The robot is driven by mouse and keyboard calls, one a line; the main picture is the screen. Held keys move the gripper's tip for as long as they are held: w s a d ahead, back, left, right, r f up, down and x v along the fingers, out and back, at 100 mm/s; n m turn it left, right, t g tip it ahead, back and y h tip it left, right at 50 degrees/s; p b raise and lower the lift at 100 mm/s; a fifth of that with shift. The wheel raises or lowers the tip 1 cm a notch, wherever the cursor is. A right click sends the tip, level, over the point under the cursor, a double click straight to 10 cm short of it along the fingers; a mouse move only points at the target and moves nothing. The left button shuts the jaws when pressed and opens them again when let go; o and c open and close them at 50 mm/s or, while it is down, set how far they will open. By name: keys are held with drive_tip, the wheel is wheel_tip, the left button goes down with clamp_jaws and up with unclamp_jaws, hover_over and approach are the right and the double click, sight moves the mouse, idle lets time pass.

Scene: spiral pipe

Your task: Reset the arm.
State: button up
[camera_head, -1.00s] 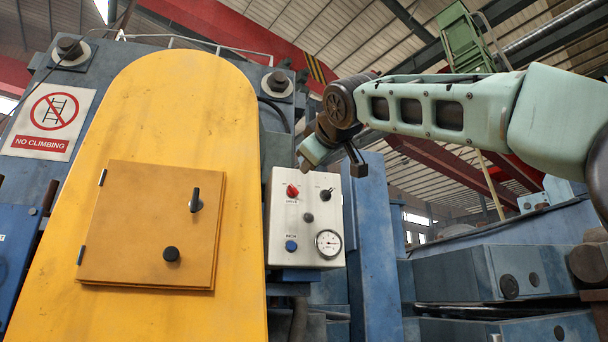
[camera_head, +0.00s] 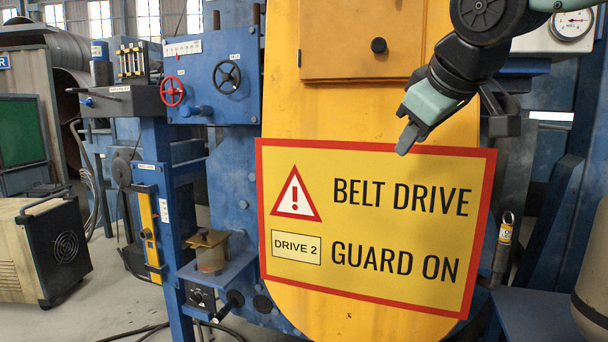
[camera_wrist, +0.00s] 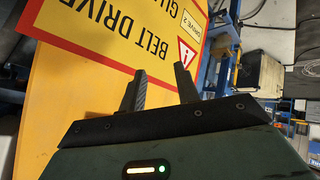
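My gripper (camera_head: 406,138) hangs at the upper right of the head view, pointing down and left in front of the yellow belt guard (camera_head: 350,120). Its tip overlaps the top edge of the BELT DRIVE GUARD ON sign (camera_head: 385,297) in the picture; I cannot tell the gap in depth. In the wrist view, the two dark fingers (camera_wrist: 160,90) stand apart with nothing between them, so the gripper is open and empty.
A blue machine box with a red handwheel (camera_head: 172,91) and a black handwheel (camera_head: 227,75) stands left of the guard. A white panel with a gauge (camera_head: 571,25) is at the upper right. A wheeled unit (camera_head: 45,250) stands on the floor at left, with open floor beside it.

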drive_tip(key=s+a+f+g, duration=0.2)
drive_tip(key=s+f, duration=0.3)
drive_tip(key=f, duration=0.3)
drive_tip(key=s+a+f+g, duration=0.3)
drive_tip(key=s+f, duration=0.2)
drive_tip(key=f, duration=0.3)
drive_tip(key=s+d+f+g, duration=0.2)
drive_tip(key=s+f+g, duration=0.2)
drive_tip(key=s+f, duration=0.9)
drive_tip(key=s, duration=0.3)
drive_tip(key=shift+f+h, duration=0.3)
drive_tip(key=shift+f, duration=0.05)
drive_tip(key=shift+r, duration=0.1)
